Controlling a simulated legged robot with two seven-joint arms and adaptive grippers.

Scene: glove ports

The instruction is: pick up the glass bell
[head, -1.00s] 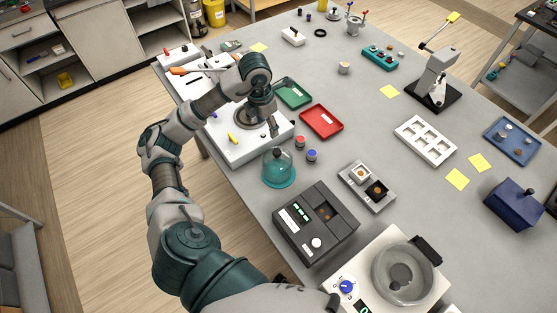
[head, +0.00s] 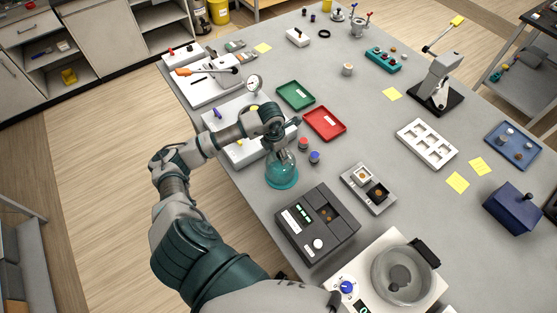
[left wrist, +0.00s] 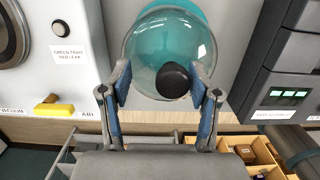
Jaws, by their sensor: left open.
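The glass bell (head: 281,173), a clear dome over something teal, stands on the grey table beside the white box. In the left wrist view the bell (left wrist: 150,45) shows from above with its black knob (left wrist: 173,80). My left gripper (head: 283,143) is above the bell in the head view and hides its top. In the left wrist view the open fingers (left wrist: 160,80) stand either side of the knob, which is nearer the right finger. I cannot tell whether either finger touches it. My right gripper is not in view.
A dark grey device (head: 316,224) stands close to the bell's lower right. A red-topped jar (head: 303,144) and a blue-topped jar (head: 314,157) are just right of it. The white box (head: 222,122) lies behind left, with red (head: 325,124) and green (head: 296,95) trays beyond.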

